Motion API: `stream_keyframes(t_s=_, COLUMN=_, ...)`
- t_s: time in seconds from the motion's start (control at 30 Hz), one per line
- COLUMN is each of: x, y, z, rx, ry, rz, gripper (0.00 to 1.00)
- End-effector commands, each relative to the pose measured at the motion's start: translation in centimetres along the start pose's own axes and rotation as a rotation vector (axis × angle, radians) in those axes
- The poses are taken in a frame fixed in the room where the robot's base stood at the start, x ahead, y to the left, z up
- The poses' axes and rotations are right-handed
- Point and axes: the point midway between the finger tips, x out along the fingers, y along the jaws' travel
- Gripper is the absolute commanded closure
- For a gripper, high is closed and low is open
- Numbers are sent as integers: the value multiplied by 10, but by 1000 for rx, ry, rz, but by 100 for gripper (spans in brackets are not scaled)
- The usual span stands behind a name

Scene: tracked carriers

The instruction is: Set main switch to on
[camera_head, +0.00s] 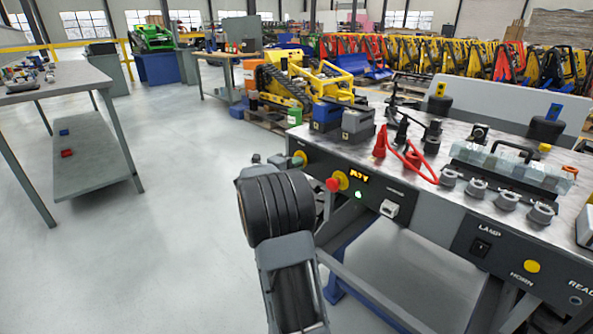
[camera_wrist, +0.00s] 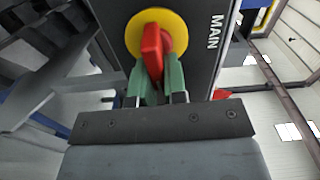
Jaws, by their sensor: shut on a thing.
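The main switch is a red handle (camera_wrist: 152,48) on a round yellow plate (camera_wrist: 179,32), beside the white word MAIN on a dark panel in the wrist view. The handle points roughly up and down in that picture, tilted slightly. My gripper (camera_wrist: 156,68) has its two green fingers on either side of the handle and is shut on it. In the head view the switch's yellow plate (camera_head: 301,155) shows at the left end of the bench's front panel. My gripper (camera_head: 294,162) reaches it from the left, and the handle is hidden there.
A red knob on a yellow plate (camera_head: 332,184) sits just right of the switch. The floor (camera_head: 160,230) to the left is clear.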

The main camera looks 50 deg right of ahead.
Motion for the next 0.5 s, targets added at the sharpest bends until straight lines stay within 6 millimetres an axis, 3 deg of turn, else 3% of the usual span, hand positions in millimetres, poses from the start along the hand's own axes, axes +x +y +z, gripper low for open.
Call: stream_keyframes(t_s=0.5, x=0, y=2, z=0, rx=45, ry=1, rz=3, gripper=100)
